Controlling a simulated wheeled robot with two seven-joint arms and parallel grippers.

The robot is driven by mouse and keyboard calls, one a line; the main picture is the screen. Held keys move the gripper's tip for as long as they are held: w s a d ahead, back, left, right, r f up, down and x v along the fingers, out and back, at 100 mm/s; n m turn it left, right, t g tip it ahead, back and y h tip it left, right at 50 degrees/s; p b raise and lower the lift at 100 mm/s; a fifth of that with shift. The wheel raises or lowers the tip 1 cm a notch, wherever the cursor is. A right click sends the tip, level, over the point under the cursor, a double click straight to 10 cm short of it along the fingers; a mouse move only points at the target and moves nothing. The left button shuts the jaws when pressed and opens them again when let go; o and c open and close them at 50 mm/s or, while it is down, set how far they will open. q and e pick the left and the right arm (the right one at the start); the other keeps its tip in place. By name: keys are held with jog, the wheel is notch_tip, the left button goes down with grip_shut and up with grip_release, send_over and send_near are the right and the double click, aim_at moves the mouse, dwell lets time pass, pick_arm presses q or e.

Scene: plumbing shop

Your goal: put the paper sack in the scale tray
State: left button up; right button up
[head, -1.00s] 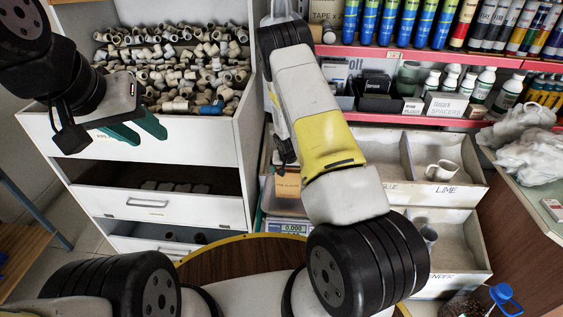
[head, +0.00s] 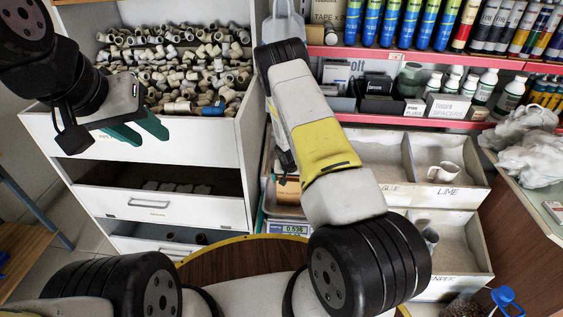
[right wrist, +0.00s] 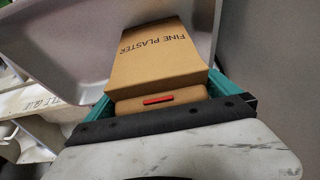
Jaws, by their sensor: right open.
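The paper sack is a brown box-like pack printed FINE PLASTER; it fills the middle of the right wrist view (right wrist: 160,52). In the head view a small part of the sack (head: 289,190) shows beside my right arm. It rests in the grey scale tray (right wrist: 62,38), whose front edge also shows in the head view (head: 284,211). The scale display (head: 296,229) reads about 0.536. My right gripper (right wrist: 160,88) is open, with its green fingers on either side of the sack's near end. My left gripper (head: 151,137) is open and empty, before the fittings bin.
A white cabinet with a bin of pipe fittings (head: 180,75) stands at left. White compartments (head: 440,150) with a cup are at right, below red shelves of bottles and tubes. A round wooden top (head: 235,262) lies in front. Crumpled white plastic (head: 535,150) lies far right.

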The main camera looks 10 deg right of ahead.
jog(key=s+a+r+y, duration=0.1)
jog(key=s+r, duration=0.3)
jog(key=r, duration=0.8)
jog(key=s+a+r+t, duration=0.1)
jog(key=s+r, duration=0.3)
jog(key=r, duration=0.8)
jog(key=s+a+r+y, duration=0.1)
jog(key=s+r, duration=0.3)
jog(key=r, duration=0.8)
jog(key=s+a+r+n, duration=0.1)
jog(key=s+r+n, duration=0.1)
jog(key=s+r, duration=0.5)
jog(key=s+a+r+n+t+y, duration=0.1)
jog(key=s+r, duration=0.6)
jog(key=s, duration=0.8)
jog(key=shift+s+a+r+n, duration=0.15)
jog(key=shift+r+n, duration=0.05)
jog(key=shift+n, duration=0.2)
